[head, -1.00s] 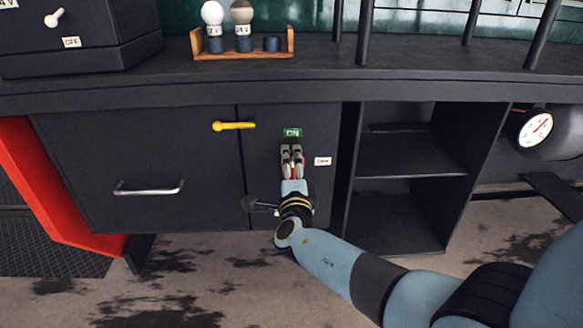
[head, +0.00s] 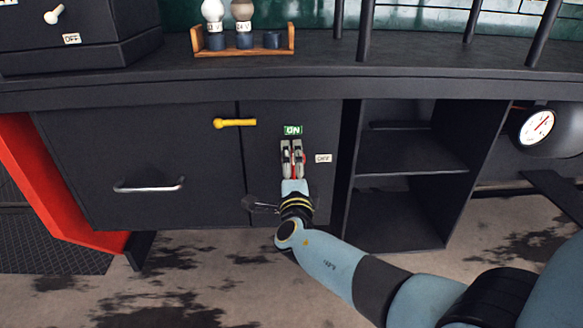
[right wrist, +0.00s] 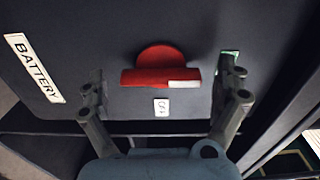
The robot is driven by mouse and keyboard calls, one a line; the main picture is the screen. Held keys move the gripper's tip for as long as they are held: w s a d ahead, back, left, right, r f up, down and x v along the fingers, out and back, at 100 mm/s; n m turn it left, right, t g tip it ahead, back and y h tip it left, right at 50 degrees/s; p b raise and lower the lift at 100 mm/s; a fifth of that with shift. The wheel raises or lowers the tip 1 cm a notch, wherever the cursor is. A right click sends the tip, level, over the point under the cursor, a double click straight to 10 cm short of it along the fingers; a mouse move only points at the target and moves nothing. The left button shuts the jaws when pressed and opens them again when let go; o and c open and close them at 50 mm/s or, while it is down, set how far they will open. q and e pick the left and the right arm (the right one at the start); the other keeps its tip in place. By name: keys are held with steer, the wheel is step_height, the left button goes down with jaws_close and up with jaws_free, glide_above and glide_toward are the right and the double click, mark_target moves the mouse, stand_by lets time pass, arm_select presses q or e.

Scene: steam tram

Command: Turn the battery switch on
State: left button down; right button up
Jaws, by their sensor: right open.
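The battery switch is a red rotary knob with a bar handle (right wrist: 160,76), seen in the right wrist view. The white-marked end of the bar faces the side of the green ON label (right wrist: 230,62). The OFF label (right wrist: 162,107) is beside the knob, and a BATTERY label (right wrist: 34,68) is at the left. My right gripper (right wrist: 162,82) is open, its fingers on either side of the knob and apart from it. In the head view, my right gripper (head: 293,150) is in front of the dark panel, below the ON label (head: 292,130), mostly hiding the knob. My left gripper is not seen.
A yellow handle (head: 234,123) sits left of the switch and a drawer handle (head: 149,187) is farther left. Open shelves (head: 410,165) and a gauge (head: 536,127) are to the right. A wooden bulb rack (head: 245,50) stands on the counter.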

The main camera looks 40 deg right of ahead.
steer(key=v, duration=1.1)
steer(key=shift+s+a, duration=0.1)
